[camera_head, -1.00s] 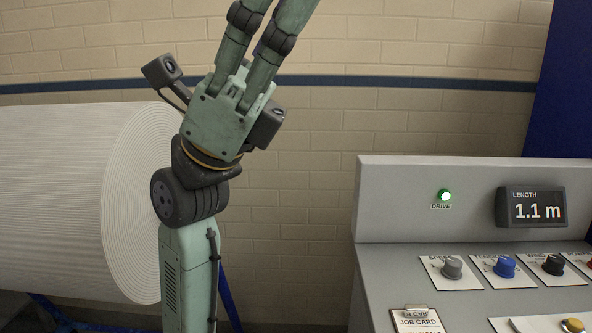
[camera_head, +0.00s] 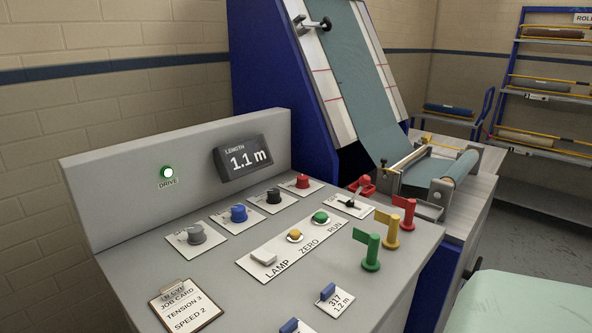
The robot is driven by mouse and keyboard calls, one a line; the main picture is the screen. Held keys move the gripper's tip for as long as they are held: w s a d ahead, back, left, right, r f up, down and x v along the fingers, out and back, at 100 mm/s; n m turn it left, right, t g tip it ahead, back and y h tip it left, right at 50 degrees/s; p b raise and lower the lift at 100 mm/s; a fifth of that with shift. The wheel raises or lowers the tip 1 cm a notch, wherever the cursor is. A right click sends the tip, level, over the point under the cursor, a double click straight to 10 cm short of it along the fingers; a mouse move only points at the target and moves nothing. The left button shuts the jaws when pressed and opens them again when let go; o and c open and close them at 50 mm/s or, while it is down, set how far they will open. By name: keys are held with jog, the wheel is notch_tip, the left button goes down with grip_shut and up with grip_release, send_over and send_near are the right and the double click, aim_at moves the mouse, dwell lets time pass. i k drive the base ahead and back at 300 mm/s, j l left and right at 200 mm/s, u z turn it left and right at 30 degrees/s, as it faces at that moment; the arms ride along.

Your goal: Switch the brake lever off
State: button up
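No lever with a readable brake label shows. A white plate (camera_head: 349,206) with a small dark slot or switch lies at the console's right rear; its lettering is too small to read. Just behind it is a red handle-like part (camera_head: 364,186), close to the roller unit; I cannot tell whether this is the brake lever or how it is set. My gripper is not in view now.
A job card (camera_head: 185,305) lies at front left. Fabric rollers (camera_head: 452,178) stand at right.

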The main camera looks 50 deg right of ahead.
aim_at(365, 179)
jog(key=k+j, duration=0.35)
jog(key=k, duration=0.15)
jog(key=k+j+z, duration=0.1)
jog(key=z, duration=1.5)
jog(key=u, duration=0.2)
jog(key=i+j, duration=0.35)
jog(key=i, duration=0.2)
